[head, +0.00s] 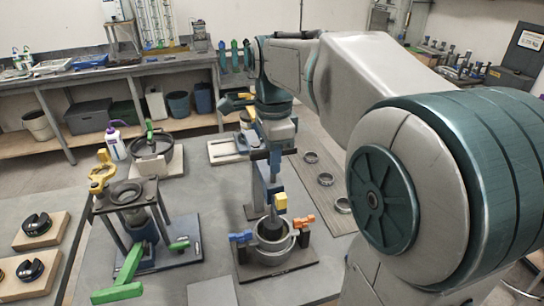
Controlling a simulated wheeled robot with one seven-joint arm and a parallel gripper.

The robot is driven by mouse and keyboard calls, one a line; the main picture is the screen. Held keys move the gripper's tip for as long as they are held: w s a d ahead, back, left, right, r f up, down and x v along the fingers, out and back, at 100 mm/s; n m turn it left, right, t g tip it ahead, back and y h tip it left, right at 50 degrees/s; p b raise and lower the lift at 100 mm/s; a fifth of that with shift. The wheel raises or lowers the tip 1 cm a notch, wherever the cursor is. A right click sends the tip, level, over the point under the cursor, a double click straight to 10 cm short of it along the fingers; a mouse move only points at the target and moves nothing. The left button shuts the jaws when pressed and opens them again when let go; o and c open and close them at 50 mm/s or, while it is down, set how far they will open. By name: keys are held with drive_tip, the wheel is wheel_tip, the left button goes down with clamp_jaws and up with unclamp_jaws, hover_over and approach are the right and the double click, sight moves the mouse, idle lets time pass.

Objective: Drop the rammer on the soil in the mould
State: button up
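The mould (272,241) is a grey metal ring on a dark base plate, near the middle of the head view. A blue clamp (240,237) is on its left and an orange clamp (304,222) on its right. The rammer (271,203) stands upright over the mould, with a dark lower end at the mould's mouth and a yellow block on its side. My gripper (269,160) points down at the rammer's upper part. Its fingers overlap the rammer, so its grip is unclear. The soil inside the mould is hidden.
A dark press frame (135,215) with green levers stands left of the mould. A pan (152,150) and a white-and-purple bottle (115,143) are behind it. Several metal rings (325,179) lie on a board at right. A grey plate (212,291) lies in front.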

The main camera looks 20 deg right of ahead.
clamp_jaws()
wheel_tip(320, 180, up, 8)
drive_tip(key=p, duration=0.5)
drive_tip(key=shift+w+p, duration=0.1)
drive_tip(key=shift+p, duration=0.25)
drive_tip(key=o, duration=0.6)
unclamp_jaws()
drive_tip(key=shift+f, duration=0.1)
wheel_tip(320, 180, up, 14)
drive_tip(key=shift+f, duration=0.1)
